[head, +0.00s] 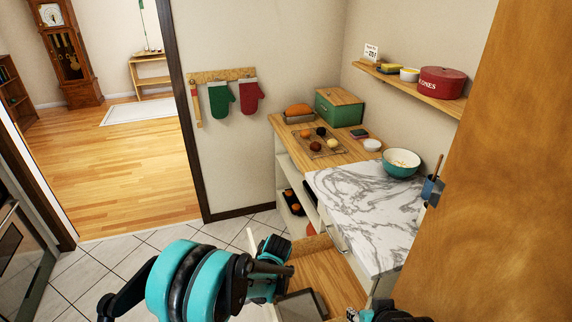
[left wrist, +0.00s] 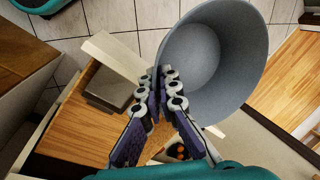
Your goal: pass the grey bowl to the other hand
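The grey bowl (left wrist: 215,50) fills the top middle of the left wrist view, tilted with its open inside showing. My left gripper (left wrist: 166,85) is shut on the bowl's near left rim, with the wall pinched between its two fingers. In the head view my left arm comes in from the bottom left, and its teal wrist hides the fingers; I cannot make out the grey bowl there.
A wooden surface (head: 338,278) with a dark grey tray (head: 300,306) lies below the marble counter (head: 362,215). A teal bowl (head: 401,166) stands on the counter near the wall. A tall wooden panel (head: 510,190) closes off the right. Tiled floor is clear at left.

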